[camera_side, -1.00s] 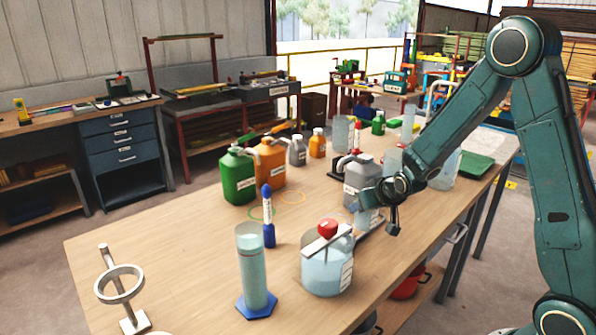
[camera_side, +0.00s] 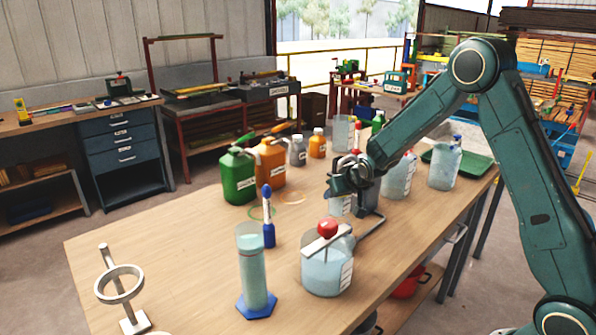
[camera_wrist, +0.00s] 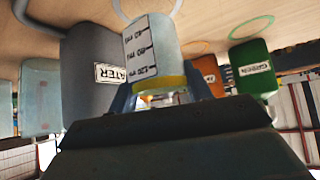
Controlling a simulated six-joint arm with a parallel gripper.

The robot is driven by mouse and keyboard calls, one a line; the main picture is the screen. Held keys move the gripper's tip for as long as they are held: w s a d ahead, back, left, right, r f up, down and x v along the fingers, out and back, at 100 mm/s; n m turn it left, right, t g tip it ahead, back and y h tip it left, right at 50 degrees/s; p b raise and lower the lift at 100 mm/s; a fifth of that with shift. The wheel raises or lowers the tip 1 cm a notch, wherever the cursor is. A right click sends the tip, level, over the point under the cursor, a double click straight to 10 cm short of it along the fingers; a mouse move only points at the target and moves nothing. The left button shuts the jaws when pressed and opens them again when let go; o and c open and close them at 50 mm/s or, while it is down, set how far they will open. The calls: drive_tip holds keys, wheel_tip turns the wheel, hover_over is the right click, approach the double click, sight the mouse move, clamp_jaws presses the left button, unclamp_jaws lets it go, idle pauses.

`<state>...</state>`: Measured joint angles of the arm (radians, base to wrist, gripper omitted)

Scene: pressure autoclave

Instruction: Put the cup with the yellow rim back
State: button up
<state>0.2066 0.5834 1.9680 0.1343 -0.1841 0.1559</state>
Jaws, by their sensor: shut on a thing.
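The cup with the yellow rim (camera_wrist: 155,52) is clear with dark volume marks. Its yellow rim is nearest the wrist camera. In the side view the cup (camera_side: 339,206) shows below my gripper (camera_side: 343,184). My gripper (camera_wrist: 158,98) is shut on it near the rim, with blue fingers on both sides. A pale ring (camera_wrist: 126,16) on the table shows beside the cup's far end. I cannot tell whether the cup touches the table.
A grey WATER container (camera_wrist: 88,72) stands close beside the cup. Green (camera_side: 238,178) and orange (camera_side: 270,165) jugs stand behind, near a green ring (camera_side: 262,213) and an orange ring (camera_side: 291,198). A red-knobbed beaker (camera_side: 328,270) and a cylinder (camera_side: 252,268) stand in front.

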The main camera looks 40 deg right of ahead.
sight(337, 202)
drive_tip(key=shift+w+f, duration=0.25)
drive_tip(key=shift+f, duration=1.5)
drive_tip(key=shift+f, duration=0.15)
drive_tip(key=o, duration=1.1)
drive_tip(key=shift+c, duration=0.2)
drive_tip(key=shift+r, duration=0.2)
drive_tip(key=shift+s+a+r, duration=0.15)
drive_tip(key=shift+s+r, duration=0.2)
drive_tip(key=v, duration=1.1)
